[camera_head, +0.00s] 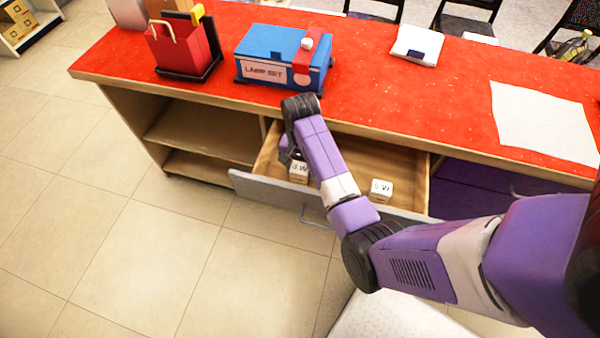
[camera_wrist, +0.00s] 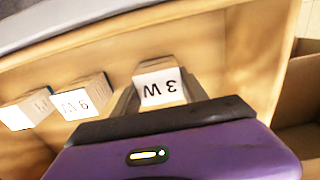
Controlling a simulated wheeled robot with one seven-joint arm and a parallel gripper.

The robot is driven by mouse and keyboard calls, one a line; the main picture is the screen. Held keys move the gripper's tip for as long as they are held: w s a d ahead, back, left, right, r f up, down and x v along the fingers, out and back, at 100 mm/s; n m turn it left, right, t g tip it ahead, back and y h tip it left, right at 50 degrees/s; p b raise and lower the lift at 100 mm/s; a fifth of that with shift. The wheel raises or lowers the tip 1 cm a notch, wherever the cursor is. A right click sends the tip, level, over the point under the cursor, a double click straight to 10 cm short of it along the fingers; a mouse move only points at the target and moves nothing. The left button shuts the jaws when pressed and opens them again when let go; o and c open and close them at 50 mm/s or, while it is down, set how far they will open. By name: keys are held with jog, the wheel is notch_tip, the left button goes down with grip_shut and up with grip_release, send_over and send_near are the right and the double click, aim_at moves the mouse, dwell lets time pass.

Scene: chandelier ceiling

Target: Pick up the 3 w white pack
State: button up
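The 3 W white pack (camera_wrist: 160,86) is a small box with a white label, upside down in the wrist view. It lies between the two fingers of my gripper (camera_wrist: 158,98), which flank it closely. Whether the fingers press on it cannot be told. In the head view, my gripper (camera_head: 289,152) reaches down into the open drawer (camera_head: 400,158), and a small white pack (camera_head: 298,172) shows at its tip, its digit blurred.
Two similar packs, one labelled 6 W or 9 W (camera_wrist: 84,100) and one partly cut off (camera_wrist: 27,110), lie left in the wrist view. The red counter (camera_head: 400,90) overhangs the drawer's back. A blue box (camera_head: 284,57) stands on it near my arm.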

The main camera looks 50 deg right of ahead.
aim_at(300, 166)
jog(key=c, duration=0.4)
jog(key=shift+r, duration=0.15)
notch_tip(300, 166, up, 9)
jog(key=shift+w+f+p, duration=0.1)
jog(key=shift+p, duration=0.2)
jog(key=shift+r+p, duration=4.95)
jog(key=shift+r, duration=0.55)
